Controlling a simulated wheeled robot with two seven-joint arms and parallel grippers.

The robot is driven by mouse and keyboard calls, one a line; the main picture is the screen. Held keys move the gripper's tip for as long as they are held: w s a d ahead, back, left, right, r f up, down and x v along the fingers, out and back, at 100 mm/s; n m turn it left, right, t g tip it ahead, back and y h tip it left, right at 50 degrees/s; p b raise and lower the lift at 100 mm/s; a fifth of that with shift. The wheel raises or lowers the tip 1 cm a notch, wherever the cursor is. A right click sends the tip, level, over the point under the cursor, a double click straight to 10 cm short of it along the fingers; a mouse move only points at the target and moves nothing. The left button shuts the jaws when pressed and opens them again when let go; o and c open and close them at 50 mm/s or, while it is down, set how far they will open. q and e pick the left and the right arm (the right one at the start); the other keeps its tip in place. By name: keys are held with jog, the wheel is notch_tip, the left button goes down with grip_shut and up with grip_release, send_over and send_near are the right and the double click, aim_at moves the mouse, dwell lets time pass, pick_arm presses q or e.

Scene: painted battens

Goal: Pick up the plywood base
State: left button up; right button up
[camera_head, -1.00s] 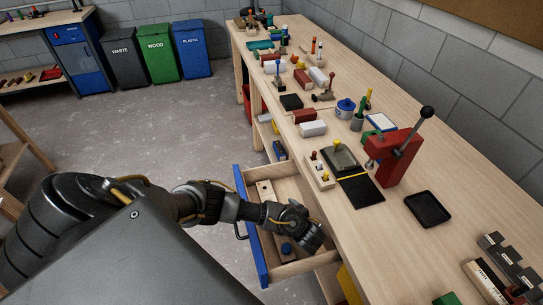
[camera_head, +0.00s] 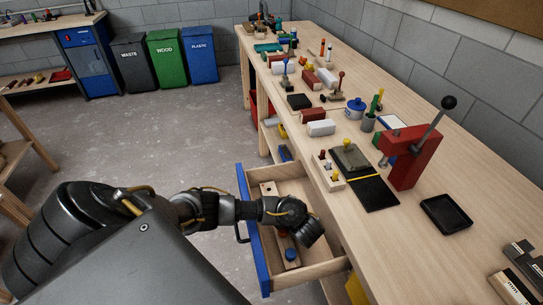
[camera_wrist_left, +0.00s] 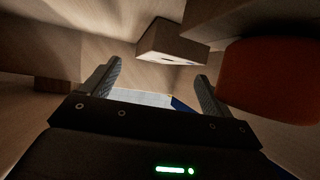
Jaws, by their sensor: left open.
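A pale wooden piece with a dark hole (camera_head: 268,188), which looks like the plywood base, lies in the open drawer near its far end. In the left wrist view a pale block with dark marks on its face (camera_wrist_left: 172,42) shows beyond the fingers; it is probably the same piece, partly cut off. My left gripper (camera_head: 312,236) is over the drawer, nearer than that piece. Its two fingers (camera_wrist_left: 158,85) are spread, with nothing between them. The arm hides part of the drawer's inside. My right gripper is not in view.
The drawer's blue front (camera_head: 252,235) stands out from the workbench (camera_head: 430,250). A wooden item with a blue knob (camera_head: 291,254) lies in the drawer's near part. A large orange-red shape (camera_wrist_left: 270,78) is close on the right in the wrist view. A red press (camera_head: 405,160) stands on the bench.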

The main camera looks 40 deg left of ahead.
aim_at(269, 194)
pick_arm(q)
jog(key=shift+w+a+f, duration=0.1)
jog(key=shift+a+f, duration=0.1)
jog(key=shift+f, duration=0.05)
jog(key=b+x, duration=0.2)
jog(key=x, duration=0.1)
jog(key=shift+w+a, duration=0.2)
jog(key=shift+a, duration=0.1)
jog(key=shift+w+a+f+b, duration=0.2)
jog(key=shift+a+b, duration=0.1)
jog(key=shift+a, duration=0.1)
jog(key=c, duration=1.2)
jog(key=shift+r, duration=0.1)
jog(key=shift+r, duration=0.5)
jog(key=shift+r+p, duration=5.8)
jog(key=shift+r, duration=2.65)
